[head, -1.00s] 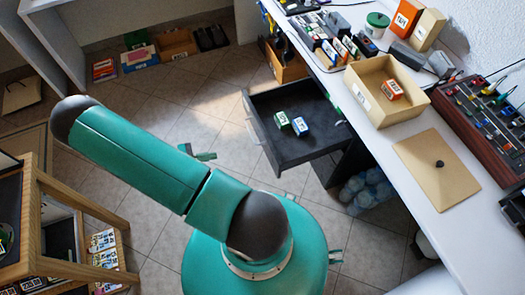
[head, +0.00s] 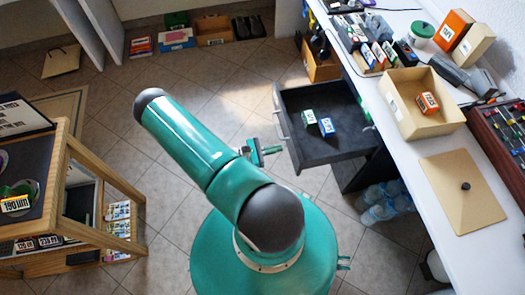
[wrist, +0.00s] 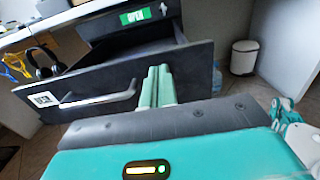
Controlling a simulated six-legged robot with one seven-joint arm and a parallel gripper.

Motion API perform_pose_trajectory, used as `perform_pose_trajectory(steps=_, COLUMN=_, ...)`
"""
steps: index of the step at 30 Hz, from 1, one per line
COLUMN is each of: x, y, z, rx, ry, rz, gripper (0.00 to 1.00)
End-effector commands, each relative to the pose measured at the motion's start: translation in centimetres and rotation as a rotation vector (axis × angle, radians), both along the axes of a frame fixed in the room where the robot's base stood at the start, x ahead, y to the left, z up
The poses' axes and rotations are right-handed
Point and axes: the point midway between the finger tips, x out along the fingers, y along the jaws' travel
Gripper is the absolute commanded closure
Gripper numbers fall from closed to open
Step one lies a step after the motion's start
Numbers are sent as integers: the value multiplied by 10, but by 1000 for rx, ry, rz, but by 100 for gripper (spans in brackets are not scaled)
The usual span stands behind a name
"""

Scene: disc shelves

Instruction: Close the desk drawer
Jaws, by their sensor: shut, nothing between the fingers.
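The desk drawer (head: 345,145) is a dark box pulled out from under the white desk. A green-and-white box (head: 308,117) and a blue-and-white box (head: 326,127) lie inside it. In the wrist view its dark front panel (wrist: 75,84) shows a grey bar handle (wrist: 100,97) and a square code label. My gripper (head: 272,150) is just outside the drawer front. In the wrist view my gripper (wrist: 157,86) is shut and empty, its fingers pointing at the front to the right of the handle. I cannot tell whether they touch it.
The white desk (head: 408,155) holds an open tan box (head: 392,98) and a tan lid (head: 460,200). Bottles (head: 385,202) stand on the floor below the drawer. A wooden shelf unit (head: 55,190) is on the left. Tiled floor is clear between.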

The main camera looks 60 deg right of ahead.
Motion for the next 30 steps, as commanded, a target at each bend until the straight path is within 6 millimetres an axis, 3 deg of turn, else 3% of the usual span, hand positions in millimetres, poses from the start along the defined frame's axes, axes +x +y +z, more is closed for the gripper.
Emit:
perform_pose_trajectory(steps=3, x=-16, y=-15, z=0, rx=-1, ry=1, rz=-3, gripper=100)
perform_pose_trajectory(steps=9, x=-29, y=-28, z=0, rx=0, ry=0, rz=-1, gripper=100)
perform_pose_trajectory(steps=30, x=-32, y=-31, z=0, rx=0, ry=0, rz=0, gripper=100)
